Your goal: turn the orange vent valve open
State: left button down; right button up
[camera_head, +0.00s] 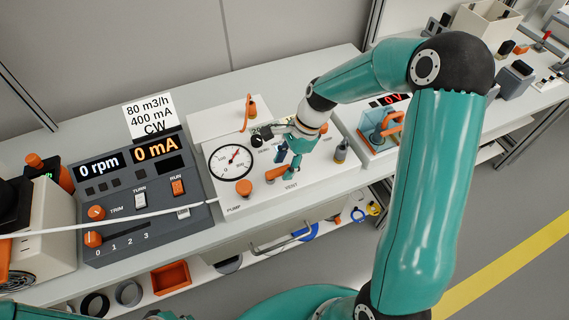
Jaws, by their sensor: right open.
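The orange vent valve handle (277,173) lies on the white panel (238,207), just above the VENT label. The handle slants, with its left end lower than its right end. My right gripper (287,160) reaches in from the upper right over the panel. Its fingers are open and point down close to the right end of the handle. I cannot tell whether they touch it. The gripper and wrist hide part of the panel behind them. My left gripper does not show.
A round gauge (230,161) and an orange pump knob (243,187) sit left of the valve. A black-topped knob (341,150) stands to the right. An orange fitting (250,108) is behind. A grey control box (140,197) reading 0 rpm and 0 mA stands at left.

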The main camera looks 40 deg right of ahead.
jog(key=shift+a+f, duration=0.1)
jog(key=shift+f, duration=0.15)
grip_shut()
